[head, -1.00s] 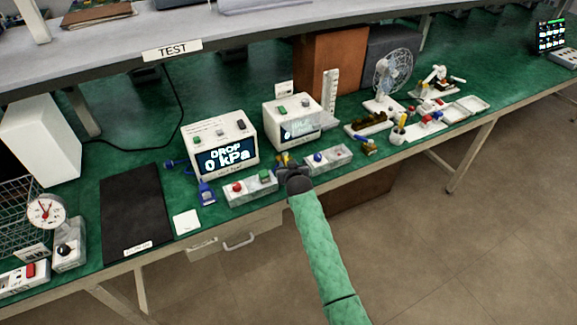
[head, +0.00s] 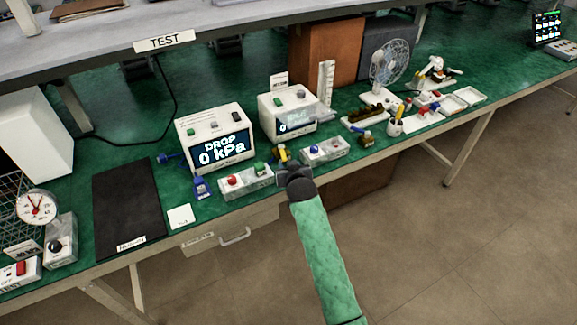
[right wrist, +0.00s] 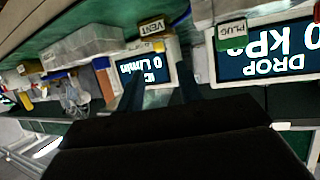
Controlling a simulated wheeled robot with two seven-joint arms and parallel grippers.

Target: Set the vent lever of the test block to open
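The yellow part (head: 281,155), marked by a yellow VENT tag (right wrist: 152,27) in the right wrist view, stands at the bench's front edge between two pale grey blocks. The left block (head: 246,181) carries a red knob and a green part; a green PLUG tag (right wrist: 231,31) shows in the wrist view. The right block (head: 325,150) has a blue knob. My right gripper (head: 290,172) is just in front of the yellow part, apparently not holding it. Its two dark fingers (right wrist: 160,92) are spread with nothing between them. The lever's setting is too small to tell. My left gripper is out of view.
A display reading DROP 0 kPa (head: 217,145) and a second display box (head: 287,113) stand behind the blocks. A blue clip (head: 201,187) and white card (head: 181,216) lie left. A fan (head: 389,66) and trays stand right. Space in front of the bench is free.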

